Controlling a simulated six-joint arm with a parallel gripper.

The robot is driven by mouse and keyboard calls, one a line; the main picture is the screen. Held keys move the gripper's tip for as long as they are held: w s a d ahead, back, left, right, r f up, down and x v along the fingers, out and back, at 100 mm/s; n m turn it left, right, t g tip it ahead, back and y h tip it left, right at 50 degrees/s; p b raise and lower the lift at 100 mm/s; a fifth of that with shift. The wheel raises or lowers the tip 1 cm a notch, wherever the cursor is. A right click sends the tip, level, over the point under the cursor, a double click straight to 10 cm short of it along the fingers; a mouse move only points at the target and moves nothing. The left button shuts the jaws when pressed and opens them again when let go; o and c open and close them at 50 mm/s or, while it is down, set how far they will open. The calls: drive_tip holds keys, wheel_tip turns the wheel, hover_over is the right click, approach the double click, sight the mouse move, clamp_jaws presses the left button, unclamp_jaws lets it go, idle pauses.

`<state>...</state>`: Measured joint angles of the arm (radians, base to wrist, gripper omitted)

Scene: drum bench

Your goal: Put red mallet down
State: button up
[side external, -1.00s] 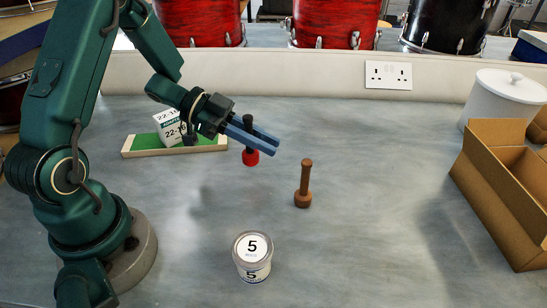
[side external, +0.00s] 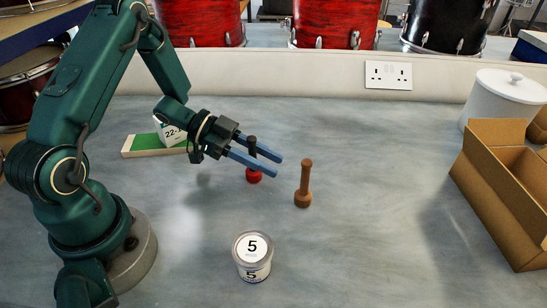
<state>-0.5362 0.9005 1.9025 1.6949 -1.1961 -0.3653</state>
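The red mallet (side external: 254,177), with a red head and a black handle, stands upright head-down and appears to rest on the grey bench (side external: 350,240), left of the brown wooden mallet (side external: 303,190). My gripper (side external: 278,167) has its two blue fingers spread on either side of the black handle, with a visible gap between them. It looks open, around the handle. The lower finger hides part of the mallet between handle and head, so any light contact is hard to tell.
A white-lidded tub marked 5 (side external: 252,258) stands in front. A green-topped block (side external: 140,150) with a white box (side external: 170,131) lies behind my gripper. An open cardboard box (side external: 477,165) and a white canister (side external: 500,105) are at right. The bench centre-right is clear.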

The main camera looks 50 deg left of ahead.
idle(0.3)
drive_tip(key=shift+r, duration=0.2)
drive_tip(key=v, duration=1.2)
